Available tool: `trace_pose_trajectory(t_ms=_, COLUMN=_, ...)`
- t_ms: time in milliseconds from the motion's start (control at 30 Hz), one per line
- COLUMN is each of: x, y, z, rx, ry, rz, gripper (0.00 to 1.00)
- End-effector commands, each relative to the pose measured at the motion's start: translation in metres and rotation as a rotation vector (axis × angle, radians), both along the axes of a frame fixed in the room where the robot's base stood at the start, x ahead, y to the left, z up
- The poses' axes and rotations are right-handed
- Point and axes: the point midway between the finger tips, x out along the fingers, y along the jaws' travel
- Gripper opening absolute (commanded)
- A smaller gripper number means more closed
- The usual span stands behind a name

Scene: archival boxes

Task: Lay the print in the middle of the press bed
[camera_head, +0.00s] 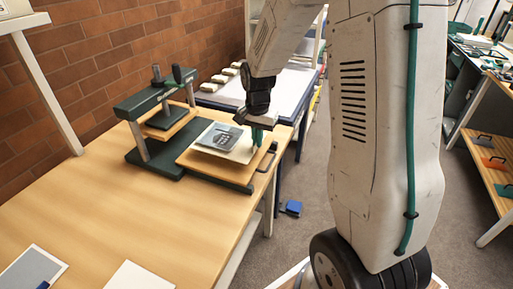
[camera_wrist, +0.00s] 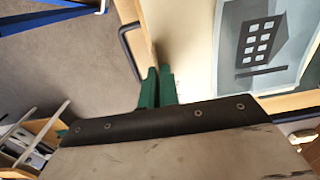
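The print (camera_head: 219,136) is a grey sheet with a dark house shape. It lies flat on a cream pad (camera_head: 244,153) on the press bed (camera_head: 197,164), towards the pad's far left side. In the wrist view the print (camera_wrist: 262,45) is at the upper right, with a cream strip between it and my fingers. My gripper (camera_head: 257,140) points down at the right side of the bed, near its handle. In the wrist view the green fingers (camera_wrist: 157,80) are close together beside the bed's edge, apart from the print, with nothing visible held between them.
The green press frame (camera_head: 146,103) with its raised plate stands left of the bed. A dark handle (camera_head: 268,157) juts from the bed's right end. Two sheets lie at the table's front, one grey-centred (camera_head: 32,270) and one white (camera_head: 138,277). The table's middle is clear.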

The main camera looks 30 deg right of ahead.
Motion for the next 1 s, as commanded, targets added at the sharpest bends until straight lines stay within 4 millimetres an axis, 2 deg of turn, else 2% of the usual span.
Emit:
trace_pose_trajectory(t_ms=300, x=0.0, y=0.001, z=-0.035, rx=0.001, ry=0.003, rz=0.001, gripper=0.0)
trace_pose_trajectory(t_ms=667, x=0.0, y=0.001, z=-0.038, rx=0.0, ry=0.001, rz=0.001, gripper=0.0)
trace_pose_trajectory(t_ms=767, x=0.0, y=0.001, z=-0.038, rx=0.0, ry=0.0, rz=0.001, gripper=0.25)
trace_pose_trajectory(t_ms=1000, x=0.0, y=0.001, z=-0.038, rx=0.0, ry=0.0, rz=0.001, gripper=0.25)
